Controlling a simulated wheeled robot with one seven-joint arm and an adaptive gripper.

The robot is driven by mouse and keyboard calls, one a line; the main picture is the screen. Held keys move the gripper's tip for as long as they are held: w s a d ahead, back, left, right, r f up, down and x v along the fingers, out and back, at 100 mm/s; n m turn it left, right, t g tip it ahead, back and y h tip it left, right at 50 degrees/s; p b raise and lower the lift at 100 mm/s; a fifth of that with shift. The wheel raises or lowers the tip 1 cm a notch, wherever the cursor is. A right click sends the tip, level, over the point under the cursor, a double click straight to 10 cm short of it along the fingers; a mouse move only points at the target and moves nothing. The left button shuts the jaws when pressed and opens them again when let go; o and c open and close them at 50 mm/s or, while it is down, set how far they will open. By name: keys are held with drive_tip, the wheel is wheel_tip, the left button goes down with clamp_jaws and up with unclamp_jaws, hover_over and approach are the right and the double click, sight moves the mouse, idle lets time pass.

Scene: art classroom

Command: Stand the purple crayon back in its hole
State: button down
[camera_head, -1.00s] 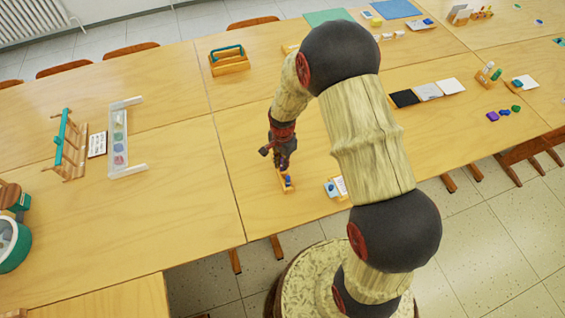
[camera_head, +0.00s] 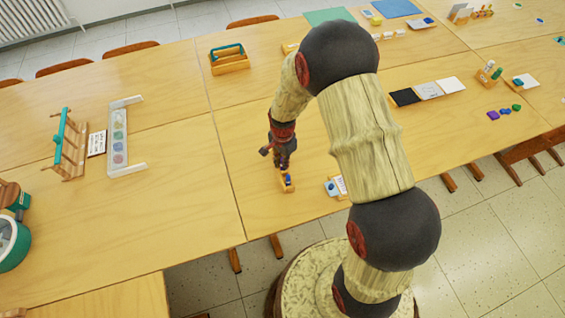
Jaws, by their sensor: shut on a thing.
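My gripper (camera_head: 283,163) is low over the front part of the middle table, pointing down. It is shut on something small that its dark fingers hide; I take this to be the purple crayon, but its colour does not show. A small wooden block (camera_head: 288,187) with a blue piece (camera_head: 288,178) at its top is right below and in front of the fingertips. Its holes are too small to make out. I cannot tell whether the gripper or the held thing touches the block.
A blue and white item with a card (camera_head: 335,187) lies just right of the block. A wooden caddy with a teal handle (camera_head: 229,61) stands farther back. Black and white squares (camera_head: 405,97) lie to the right. The tabletop left of the gripper is clear.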

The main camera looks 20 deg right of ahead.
drive_tip(key=shift+f, duration=0.25)
idle(0.3)
drive_tip(key=c, duration=1.9)
unclamp_jaws()
drive_tip(key=o, duration=0.3)
drive_tip(key=shift+o, duration=0.2)
drive_tip(key=shift+r+p, duration=2.05)
drive_tip(key=shift+r, duration=1)
